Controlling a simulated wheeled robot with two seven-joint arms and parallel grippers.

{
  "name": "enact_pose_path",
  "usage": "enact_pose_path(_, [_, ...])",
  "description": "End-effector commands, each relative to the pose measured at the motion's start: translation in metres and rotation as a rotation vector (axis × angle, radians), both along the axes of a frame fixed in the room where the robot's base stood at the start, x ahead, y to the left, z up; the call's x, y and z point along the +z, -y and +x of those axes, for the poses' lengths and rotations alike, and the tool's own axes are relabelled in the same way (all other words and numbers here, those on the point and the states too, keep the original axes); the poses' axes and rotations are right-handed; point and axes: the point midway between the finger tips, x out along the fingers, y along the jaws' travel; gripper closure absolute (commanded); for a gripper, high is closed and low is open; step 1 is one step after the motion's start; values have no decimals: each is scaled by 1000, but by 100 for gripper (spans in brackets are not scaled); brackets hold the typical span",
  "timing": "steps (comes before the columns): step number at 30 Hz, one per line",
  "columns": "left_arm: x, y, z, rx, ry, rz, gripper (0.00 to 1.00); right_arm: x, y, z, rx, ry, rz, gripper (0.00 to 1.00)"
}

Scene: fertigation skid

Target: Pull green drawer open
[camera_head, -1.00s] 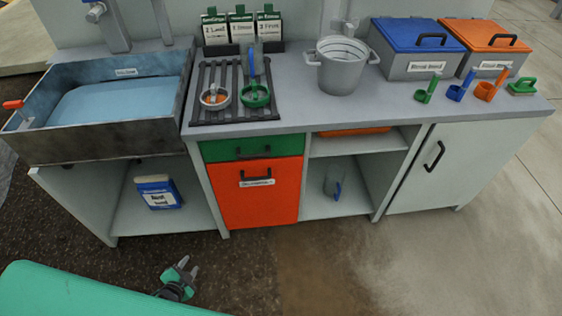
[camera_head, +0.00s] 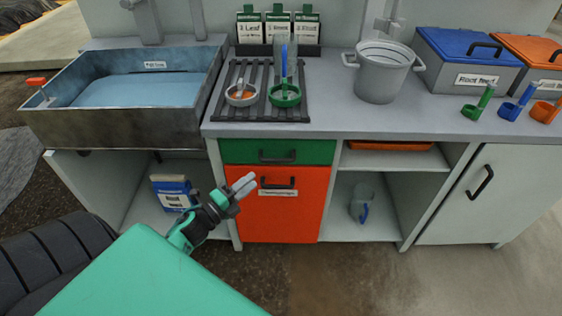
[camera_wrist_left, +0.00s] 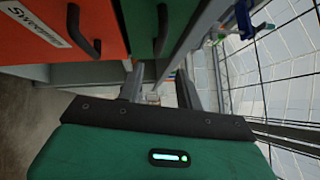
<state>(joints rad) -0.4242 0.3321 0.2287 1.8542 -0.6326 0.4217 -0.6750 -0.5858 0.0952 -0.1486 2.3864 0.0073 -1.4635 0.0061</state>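The green drawer (camera_head: 235,151) sits under the counter, above the orange door, and looks closed. Its black handle (camera_head: 277,157) is uncovered. My left gripper (camera_head: 243,185) is in front of the orange door's upper left part, below and left of the drawer handle, apart from it and empty. In the left wrist view the two fingers of my left gripper (camera_wrist_left: 160,88) stand apart. There the green drawer (camera_wrist_left: 139,25) and its handle (camera_wrist_left: 161,30) lie ahead of the fingers, beyond their tips. My right gripper is not in view.
The orange door (camera_head: 300,215) has its own black handle (camera_head: 278,183) close by the left gripper. The counter above holds a rack (camera_head: 262,92) with two small cups and a pot (camera_head: 383,75). A sink (camera_head: 120,105) is at left. An open shelf (camera_head: 390,160) is at right.

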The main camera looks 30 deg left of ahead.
Motion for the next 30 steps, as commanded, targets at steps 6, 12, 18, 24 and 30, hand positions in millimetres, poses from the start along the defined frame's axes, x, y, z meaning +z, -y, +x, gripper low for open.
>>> enact_pose_path(6, [8, 10, 41, 0, 3, 0, 64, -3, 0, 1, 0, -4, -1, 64])
enact_pose_path(12, [12, 18, 75, 1, 1, -1, 64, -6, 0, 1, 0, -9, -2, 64])
enact_pose_path(18, [15, 24, 99, 1, 0, -1, 64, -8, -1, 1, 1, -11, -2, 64])
enact_pose_path(24, [16, 26, 110, 2, -2, -1, 64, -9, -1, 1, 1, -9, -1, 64])
enact_pose_path(30, [16, 27, 111, 2, -2, -1, 64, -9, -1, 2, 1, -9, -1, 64])
